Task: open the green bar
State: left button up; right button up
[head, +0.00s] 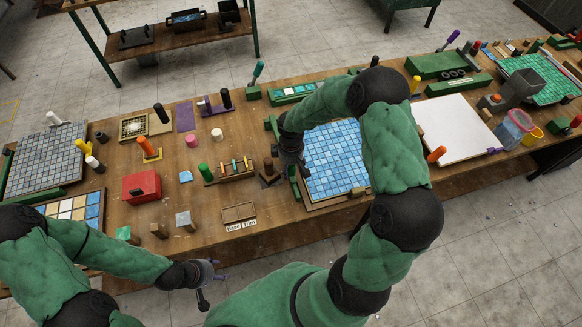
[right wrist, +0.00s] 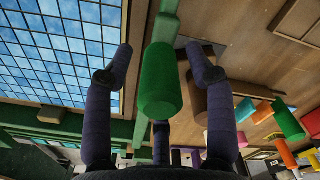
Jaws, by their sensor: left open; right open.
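The blue mosaic sheet (head: 335,158) lies on a board in the middle of the table. A green bar (right wrist: 141,70) runs along its edge in the right wrist view, mostly hidden by my right arm in the head view. A thick green cylindrical handle (right wrist: 159,85) stands by the bar. My right gripper (right wrist: 160,58) is open, with one finger on each side of the handle; I cannot tell whether they touch it. In the head view my right gripper (head: 291,160) is at the sheet's left edge. My left gripper (head: 212,281) is open and empty in front of the table.
A brown block (head: 270,172) and a rack of coloured tools (head: 232,171) stand just left of my right gripper. A red box (head: 141,186) and a small wooden tray (head: 239,213) are further left. A white board (head: 458,130) lies right of my right arm.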

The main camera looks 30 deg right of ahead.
jog(key=shift+f, duration=0.25)
grip_shut()
jog(key=s+d, duration=0.1)
jog(key=d, duration=0.6)
jog(key=s+d+p, duration=0.1)
jog(key=s+d, duration=0.1)
jog(key=d, duration=0.5)
jog(key=s+d, duration=0.2)
jog(key=d, duration=0.5)
jog(key=shift+s+d, duration=0.1)
jog(key=shift+d, duration=0.1)
jog(key=s+d, duration=0.1)
jog(key=d, duration=0.3)
jog(key=s+d, duration=0.1)
jog(key=d, duration=0.3)
jog(key=s+d, duration=0.1)
jog(key=d, duration=0.3)
jog(key=shift+d+b, duration=0.25)
jog(key=shift+b, duration=0.1)
grip_release()
jog(key=shift+r, duration=0.1)
